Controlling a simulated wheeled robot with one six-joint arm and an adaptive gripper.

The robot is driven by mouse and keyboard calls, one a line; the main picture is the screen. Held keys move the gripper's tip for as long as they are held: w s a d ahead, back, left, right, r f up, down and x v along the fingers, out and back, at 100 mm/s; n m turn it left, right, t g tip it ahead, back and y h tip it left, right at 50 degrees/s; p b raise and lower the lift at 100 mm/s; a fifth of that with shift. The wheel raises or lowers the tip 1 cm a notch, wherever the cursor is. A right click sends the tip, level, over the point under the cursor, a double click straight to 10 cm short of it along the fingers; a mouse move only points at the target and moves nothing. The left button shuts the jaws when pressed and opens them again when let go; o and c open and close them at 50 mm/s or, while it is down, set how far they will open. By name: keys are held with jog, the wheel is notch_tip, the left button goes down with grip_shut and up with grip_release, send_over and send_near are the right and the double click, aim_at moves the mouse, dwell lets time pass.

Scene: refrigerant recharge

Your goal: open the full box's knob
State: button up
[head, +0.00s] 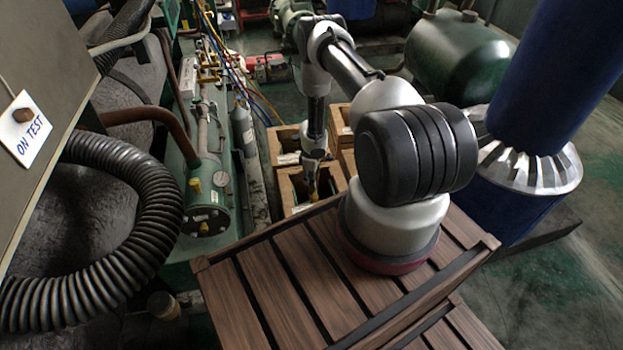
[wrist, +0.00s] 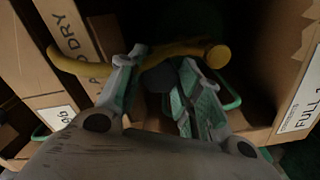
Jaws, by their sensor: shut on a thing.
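My gripper (head: 312,188) reaches down into an open wooden box (head: 285,190) in the head view. In the wrist view, its two fingers (wrist: 160,60) are closed around a dark rounded knob (wrist: 158,79), partly hidden between them. A yellow pipe-like piece (wrist: 80,67) passes just beyond the fingertips, with a round yellow end (wrist: 217,56) at the right. A green handle (wrist: 234,98) shows beside the right finger. A label reading FULL (wrist: 300,108) is on the box wall at the right. The cylinder body under the knob is hidden.
Other wooden boxes (head: 340,120) stand behind. A green machine with a gauge (head: 207,195) is to the left, and a slatted wooden top (head: 270,290) is in front.

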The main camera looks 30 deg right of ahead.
jog(key=n, duration=0.5)
jog(key=shift+n, duration=0.3)
jog(key=n, duration=0.5)
jog(key=shift+n, duration=0.4)
jog(key=o, duration=1)
jog(key=shift+w, duration=0.1)
jog(key=shift+c, duration=0.2)
